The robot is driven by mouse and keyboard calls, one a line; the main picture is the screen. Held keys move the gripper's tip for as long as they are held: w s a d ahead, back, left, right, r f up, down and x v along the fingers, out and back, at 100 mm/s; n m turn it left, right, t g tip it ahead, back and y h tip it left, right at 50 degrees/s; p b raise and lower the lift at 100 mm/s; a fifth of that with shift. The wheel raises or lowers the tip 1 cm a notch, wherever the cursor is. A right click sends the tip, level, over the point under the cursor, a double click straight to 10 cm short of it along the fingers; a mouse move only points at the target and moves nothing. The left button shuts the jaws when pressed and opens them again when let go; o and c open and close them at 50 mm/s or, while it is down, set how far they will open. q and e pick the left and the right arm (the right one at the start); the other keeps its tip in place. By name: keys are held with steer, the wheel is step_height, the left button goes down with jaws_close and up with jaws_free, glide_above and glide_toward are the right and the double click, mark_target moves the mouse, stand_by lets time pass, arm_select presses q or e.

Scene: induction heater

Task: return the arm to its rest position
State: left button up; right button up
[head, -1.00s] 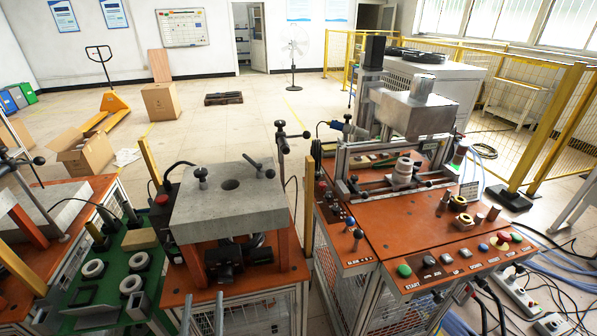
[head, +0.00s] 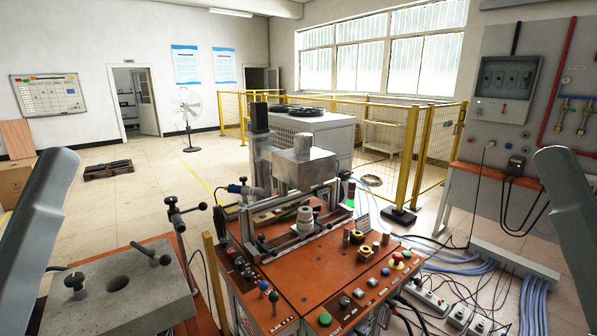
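A smooth grey arm link of mine (head: 38,225) rises at the left edge of the head view. A matching grey link of mine (head: 575,215) rises at the right edge.
The induction heater bench (head: 300,262) with its orange top stands in the middle. A grey block station (head: 130,290) stands at lower left. Cables and power strips (head: 430,300) lie on the floor at lower right. Yellow fencing (head: 412,160) stands behind.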

step_height(320, 180, up, 38)
steer(key=p, duration=3.6)
step_height(320, 180, down, 61)
steer(key=b, duration=6)
steer(key=shift+r+b, duration=0.2)
steer(key=shift+b, duration=0.1)
